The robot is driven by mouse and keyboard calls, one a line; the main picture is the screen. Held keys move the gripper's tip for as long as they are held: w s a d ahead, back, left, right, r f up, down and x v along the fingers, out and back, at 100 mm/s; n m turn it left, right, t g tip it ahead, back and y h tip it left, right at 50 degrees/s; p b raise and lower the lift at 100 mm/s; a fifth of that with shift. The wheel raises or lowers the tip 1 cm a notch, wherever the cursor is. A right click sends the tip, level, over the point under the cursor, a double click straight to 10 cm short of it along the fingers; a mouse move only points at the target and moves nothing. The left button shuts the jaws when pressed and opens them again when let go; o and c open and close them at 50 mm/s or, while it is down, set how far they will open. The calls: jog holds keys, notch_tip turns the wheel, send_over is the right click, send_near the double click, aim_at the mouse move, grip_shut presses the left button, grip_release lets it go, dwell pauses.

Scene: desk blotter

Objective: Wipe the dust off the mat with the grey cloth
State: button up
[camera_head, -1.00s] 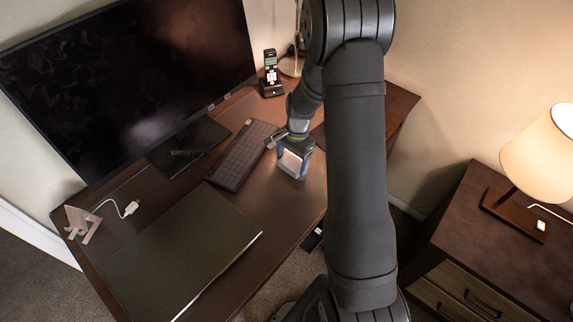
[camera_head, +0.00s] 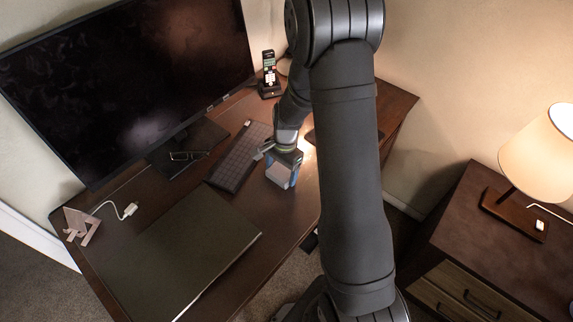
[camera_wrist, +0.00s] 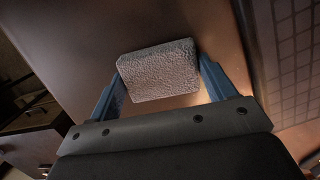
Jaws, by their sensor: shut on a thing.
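The grey cloth (camera_wrist: 160,70) is a thick, block-shaped textured pad. My gripper (camera_head: 281,180) is shut on it; in the wrist view one blue finger of the gripper (camera_wrist: 160,82) presses at each side. In the head view the cloth (camera_head: 279,175) shows between the fingers, low over the bare desk, right of the mat. I cannot tell whether it touches the desk. The dark mat (camera_head: 185,250) lies flat on the left front part of the desk. Dust on it is too faint to make out.
A keyboard (camera_head: 238,160) lies just left of my gripper. A large monitor (camera_head: 125,85) stands behind the mat. A white cable (camera_head: 128,210) and a pinkish stand (camera_head: 78,226) are at the left. A phone (camera_head: 269,75) is at the back. Bare desk separates gripper and mat.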

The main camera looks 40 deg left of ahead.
aim_at(269, 189)
jog(key=shift+s, duration=2.7)
notch_tip(269, 189, up, 8)
jog(key=shift+w+r, duration=0.1)
jog(key=w+d, duration=0.2)
jog(key=w, duration=0.1)
jog(key=w+d+f, duration=0.1)
jog(key=w+d, duration=0.1)
jog(key=w, duration=0.2)
jog(key=w+d+f, duration=0.1)
jog(key=w+d, duration=0.1)
jog(key=w, duration=0.2)
jog(key=shift+w+d, duration=0.2)
jog(key=w+d, duration=0.3)
jog(key=w+d+f, duration=0.1)
jog(key=w+d, duration=0.2)
jog(key=w+d+f, duration=0.1)
jog(key=w+d, duration=0.1)
jog(key=d, duration=0.1)
jog(key=shift+w, duration=0.4)
jog(key=w+d+f, duration=0.2)
jog(key=w+d, duration=0.2)
jog(key=d, duration=0.7)
jog(key=w+d+f, duration=0.1)
jog(key=w+d, duration=0.3)
jog(key=d, duration=0.8)
jog(key=shift+w+d+f, duration=0.15)
jog(key=shift+w+f, duration=0.1)
jog(key=shift+f, duration=0.15)
